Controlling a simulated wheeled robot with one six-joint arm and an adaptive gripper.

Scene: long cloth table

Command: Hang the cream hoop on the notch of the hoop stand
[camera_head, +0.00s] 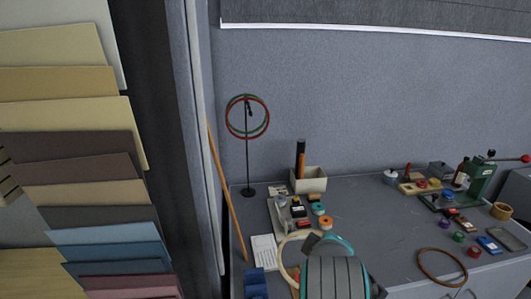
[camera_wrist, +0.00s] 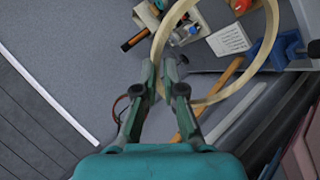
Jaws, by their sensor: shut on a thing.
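In the wrist view the cream hoop (camera_wrist: 203,101) is large and close. My gripper (camera_wrist: 165,72) is shut on the hoop's rim, which extends up and right from the fingers. The hoop stand (camera_head: 247,155) is a thin black pole on a round base at the table's back left. A red hoop and a green hoop (camera_head: 268,122) hang near its top around the notch. My gripper (camera_head: 318,243) is in front of and right of the stand, lower than its top.
A cream bin (camera_head: 309,181) with dark and orange rods stands right of the stand. A tray of small items (camera_head: 280,218) and a white paper (camera_head: 264,251) lie nearer. An orange-brown stick (camera_head: 226,190) leans at the left. A brown hoop (camera_head: 442,281) lies at the right front. The table's middle is fairly clear.

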